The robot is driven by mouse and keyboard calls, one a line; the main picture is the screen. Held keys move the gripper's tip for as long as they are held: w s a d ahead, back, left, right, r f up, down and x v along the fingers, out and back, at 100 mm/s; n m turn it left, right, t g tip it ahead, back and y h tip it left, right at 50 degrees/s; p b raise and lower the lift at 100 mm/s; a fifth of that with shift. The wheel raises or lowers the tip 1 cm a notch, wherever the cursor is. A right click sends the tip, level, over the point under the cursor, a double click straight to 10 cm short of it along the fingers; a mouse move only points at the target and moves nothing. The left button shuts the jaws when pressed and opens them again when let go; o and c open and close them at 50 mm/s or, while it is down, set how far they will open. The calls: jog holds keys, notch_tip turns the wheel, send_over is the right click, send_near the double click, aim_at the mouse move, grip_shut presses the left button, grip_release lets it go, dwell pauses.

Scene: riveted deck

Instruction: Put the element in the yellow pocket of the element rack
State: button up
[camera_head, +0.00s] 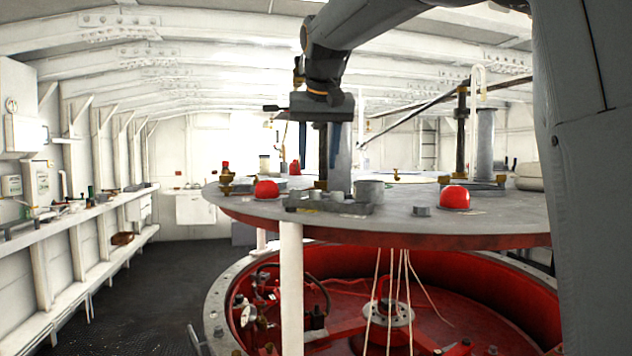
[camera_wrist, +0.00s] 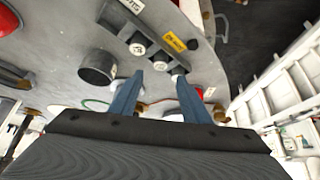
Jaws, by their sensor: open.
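My gripper (camera_head: 318,158) hangs over the round grey deck top with its two blue fingers apart and pointing down. In the wrist view the open fingers (camera_wrist: 159,78) reach toward the element rack (camera_wrist: 190,58), a dark grey bar with a yellow label and a white label. Two pale round-topped pieces sit on the rack near the fingertips, one nearer piece (camera_wrist: 160,65) and one farther (camera_wrist: 137,48). I cannot tell which is the element, or whether a fingertip touches anything. The rack also shows low in the head view (camera_head: 325,205), its pockets too small to make out.
A short dark cylinder (camera_wrist: 98,67) stands beside the rack. Red domes (camera_head: 266,190) (camera_head: 454,197) and upright grey cylinders (camera_head: 485,140) stand on the round top (camera_head: 400,222). Below is a red-lined well (camera_head: 500,290). A cluttered side shelf runs along the left wall.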

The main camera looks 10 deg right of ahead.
jog(key=shift+b+v, duration=0.3)
jog(key=shift+v, duration=1.75)
